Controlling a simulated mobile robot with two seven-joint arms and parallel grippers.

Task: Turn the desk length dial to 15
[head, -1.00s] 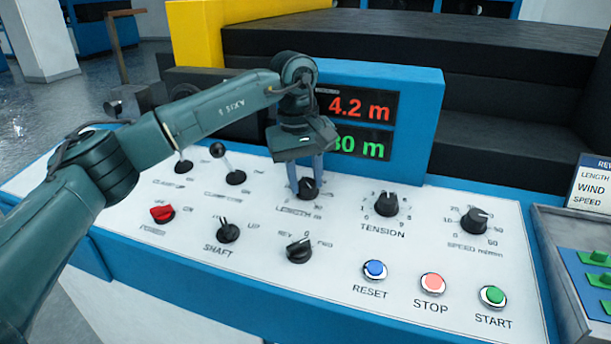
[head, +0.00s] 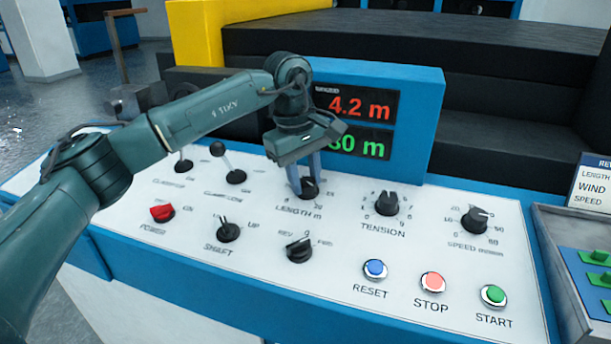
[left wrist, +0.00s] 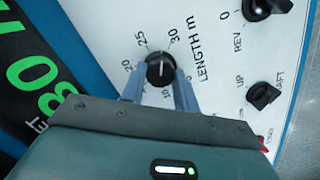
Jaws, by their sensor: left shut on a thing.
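The desk length dial (head: 309,188) is a small black knob on the white desk panel, above the label LENGTH m. My left gripper (head: 306,180) points down at it, with its blue-grey fingers shut on the knob from both sides. In the left wrist view the dial (left wrist: 160,69) sits between the two fingertips (left wrist: 160,78). A pale line shows on its face, running roughly up and down in that view. The marks 20, 25, 30 and 10 show around it; a finger seems to cover the 15. My right gripper is not in view.
The tension dial (head: 386,203) and speed dial (head: 474,220) stand to the right. The shaft switch (head: 228,232) and REV/FWD switch (head: 299,249) are nearer the front. Reset (head: 375,270), stop (head: 433,282) and start (head: 493,296) buttons line the front right. A blue display box (head: 420,130) rises close behind my gripper.

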